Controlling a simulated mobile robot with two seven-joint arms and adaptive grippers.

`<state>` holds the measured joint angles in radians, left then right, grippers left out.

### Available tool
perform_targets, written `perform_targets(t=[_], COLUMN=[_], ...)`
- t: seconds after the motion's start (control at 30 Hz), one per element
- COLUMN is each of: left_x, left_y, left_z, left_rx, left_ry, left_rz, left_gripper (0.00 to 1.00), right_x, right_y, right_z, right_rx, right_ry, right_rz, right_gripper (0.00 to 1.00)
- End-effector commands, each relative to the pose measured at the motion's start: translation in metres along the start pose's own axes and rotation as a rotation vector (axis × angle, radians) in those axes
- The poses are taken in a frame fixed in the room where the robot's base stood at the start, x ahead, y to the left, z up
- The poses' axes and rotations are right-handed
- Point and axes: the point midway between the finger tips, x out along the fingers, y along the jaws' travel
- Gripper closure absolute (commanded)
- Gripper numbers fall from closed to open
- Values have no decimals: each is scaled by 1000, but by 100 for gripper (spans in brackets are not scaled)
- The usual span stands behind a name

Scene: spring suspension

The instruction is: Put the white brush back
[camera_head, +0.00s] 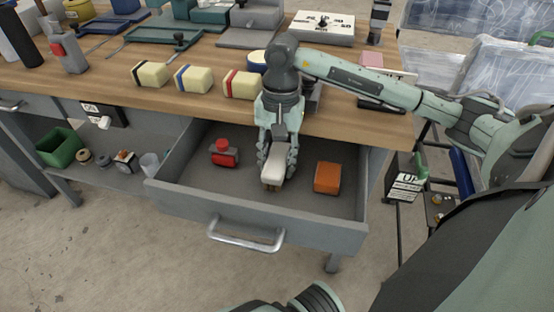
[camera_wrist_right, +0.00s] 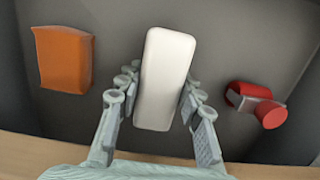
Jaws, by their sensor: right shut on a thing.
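The white brush (camera_head: 273,170) is held between the fingers of my right gripper (camera_head: 276,160), over the open grey drawer (camera_head: 190,198). In the right wrist view the white brush (camera_wrist_right: 165,78) stands lengthwise between the two fingers (camera_wrist_right: 158,110), which touch or nearly touch its sides. In the head view its lower end shows a brownish part near the drawer floor; I cannot tell whether it touches the floor. My left gripper is in neither view.
In the drawer, an orange block (camera_head: 327,178) lies right of the brush and a red object (camera_head: 225,153) lies left. Drawer floor between them is bare. Yellowish blocks with black, blue and red bands (camera_head: 194,79) stand on the wooden worktop (camera_head: 130,94) above.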

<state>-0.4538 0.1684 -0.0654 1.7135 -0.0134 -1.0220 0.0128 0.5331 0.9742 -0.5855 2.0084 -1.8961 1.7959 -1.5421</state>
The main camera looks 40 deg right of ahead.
Motion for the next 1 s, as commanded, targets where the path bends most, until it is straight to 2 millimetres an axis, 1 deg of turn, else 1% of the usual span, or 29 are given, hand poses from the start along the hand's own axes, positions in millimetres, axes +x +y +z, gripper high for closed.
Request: perform_targets(t=[0.07,0.1,0.27,0.57,0.67,0.77,0.83,1.0], left_x=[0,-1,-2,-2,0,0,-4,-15], left_y=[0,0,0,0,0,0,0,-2], left_z=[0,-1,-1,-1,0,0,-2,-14], left_rx=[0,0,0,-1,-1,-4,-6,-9], left_ry=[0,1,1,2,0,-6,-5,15], left_rz=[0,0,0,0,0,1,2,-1], left_gripper=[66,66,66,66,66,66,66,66], right_x=[0,1,0,-1,-7,-22,-37,-75], right_y=[0,0,0,0,-1,-1,-2,-1], right_z=[0,0,0,0,0,-1,-1,-1], right_rx=[0,0,0,0,1,0,-1,-1], right_ry=[0,0,0,0,3,4,5,4], right_rz=[0,0,0,0,-2,-4,-6,-5], right_gripper=[100,63,43,43,43,43,43,43])
